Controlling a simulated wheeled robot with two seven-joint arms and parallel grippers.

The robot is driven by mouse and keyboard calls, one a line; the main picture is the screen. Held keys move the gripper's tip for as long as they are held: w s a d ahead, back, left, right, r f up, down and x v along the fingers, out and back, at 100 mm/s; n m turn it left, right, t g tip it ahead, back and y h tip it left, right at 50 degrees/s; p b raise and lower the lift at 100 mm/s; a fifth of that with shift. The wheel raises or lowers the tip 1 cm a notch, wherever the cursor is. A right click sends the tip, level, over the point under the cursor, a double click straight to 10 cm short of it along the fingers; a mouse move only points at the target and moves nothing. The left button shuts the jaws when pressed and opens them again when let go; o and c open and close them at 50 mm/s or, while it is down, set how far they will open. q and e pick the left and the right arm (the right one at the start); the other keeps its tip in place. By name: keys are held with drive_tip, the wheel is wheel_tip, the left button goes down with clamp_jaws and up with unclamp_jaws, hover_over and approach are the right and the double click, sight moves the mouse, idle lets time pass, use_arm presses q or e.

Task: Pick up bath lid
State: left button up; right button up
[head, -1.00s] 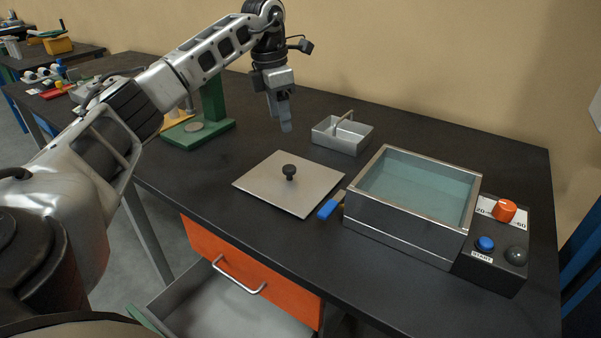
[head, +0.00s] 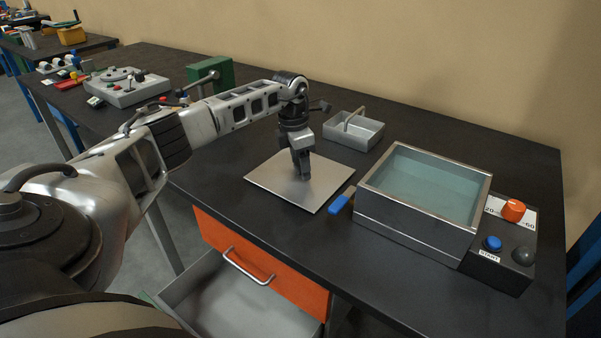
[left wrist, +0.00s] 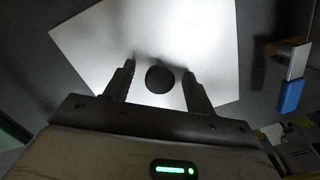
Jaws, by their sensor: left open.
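The bath lid (head: 275,184) is a flat, square, light metal plate lying on the dark table, left of the water bath (head: 372,222). It also shows in the left wrist view (left wrist: 205,38). Its round black knob (left wrist: 159,79) sits between the fingers of my left gripper (left wrist: 160,86), with a gap on each side. In the head view my left gripper (head: 304,178) points down over the middle of the lid and hides the knob. The gripper is open. My right gripper is not in view.
The open bath holds water; its control box has an orange dial (head: 513,210) and a blue button (head: 493,243). A blue-handled item (head: 340,202) lies between lid and bath. A metal basket (head: 353,132) stands behind. An orange drawer (head: 262,262) is open in front.

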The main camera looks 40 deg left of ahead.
use_arm(q)
drive_tip(key=shift+f, duration=0.2)
clamp_jaws()
drive_tip(key=shift+r, duration=0.1)
